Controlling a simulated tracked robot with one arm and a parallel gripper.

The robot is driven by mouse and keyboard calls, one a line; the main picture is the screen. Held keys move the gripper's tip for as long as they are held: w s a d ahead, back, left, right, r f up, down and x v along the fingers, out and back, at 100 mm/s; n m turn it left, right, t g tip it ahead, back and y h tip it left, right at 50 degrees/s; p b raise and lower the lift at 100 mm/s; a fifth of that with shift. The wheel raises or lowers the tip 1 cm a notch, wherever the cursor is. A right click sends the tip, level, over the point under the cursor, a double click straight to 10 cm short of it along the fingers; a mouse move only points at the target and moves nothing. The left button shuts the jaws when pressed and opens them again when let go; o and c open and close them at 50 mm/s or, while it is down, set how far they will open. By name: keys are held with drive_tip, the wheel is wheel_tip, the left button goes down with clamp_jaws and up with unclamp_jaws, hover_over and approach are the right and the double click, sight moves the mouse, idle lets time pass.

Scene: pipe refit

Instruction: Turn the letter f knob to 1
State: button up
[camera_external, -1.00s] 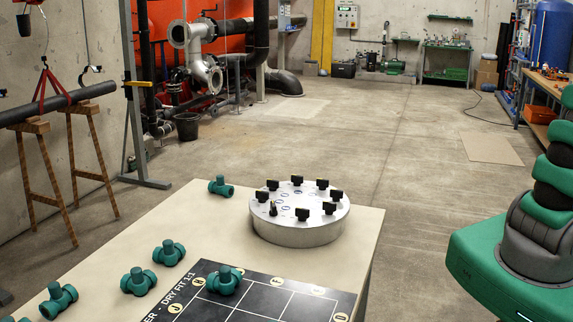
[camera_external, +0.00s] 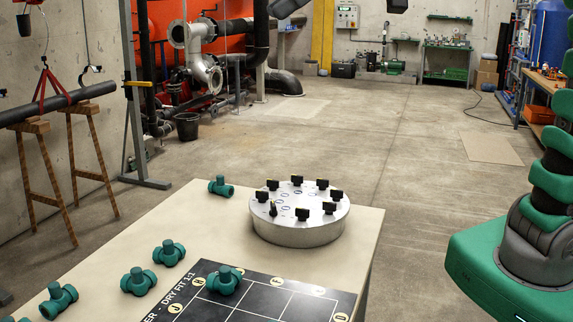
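A round silver panel (camera_external: 290,232) stands on the near table. Several black knobs with yellow marks, such as the front knob (camera_external: 302,214), sit in a ring on its top. The knob letters and numbers are too small to read, so I cannot tell which knob is f. One knob at the front left (camera_external: 273,208) looks slimmer and turned differently from its neighbours. Two dark parts, apparently of my arm or gripper, show at the top edge, cut off by the frame. They are far above the panel and touch no knob. Finger opening cannot be made out.
Several green pipe fittings, one close to the panel (camera_external: 221,187), lie on the beige table (camera_external: 355,235). A black marked board (camera_external: 265,303) lies at the front with a fitting on it. Open floor surrounds the table.

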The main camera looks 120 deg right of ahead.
drive_tip(key=d+f+m+g, duration=0.2)
drive_tip(key=d+f+g, duration=0.1)
drive_tip(key=d+f, duration=0.6)
drive_tip(key=m+g+y, duration=0.3)
drive_tip(key=m+g, duration=0.1)
drive_tip(key=g, duration=0.3)
hover_over(303, 209)
wheel_tip(303, 209, down, 25)
wheel_tip(303, 209, down, 13)
drive_tip(key=shift+d+r, duration=0.1)
clamp_jaws()
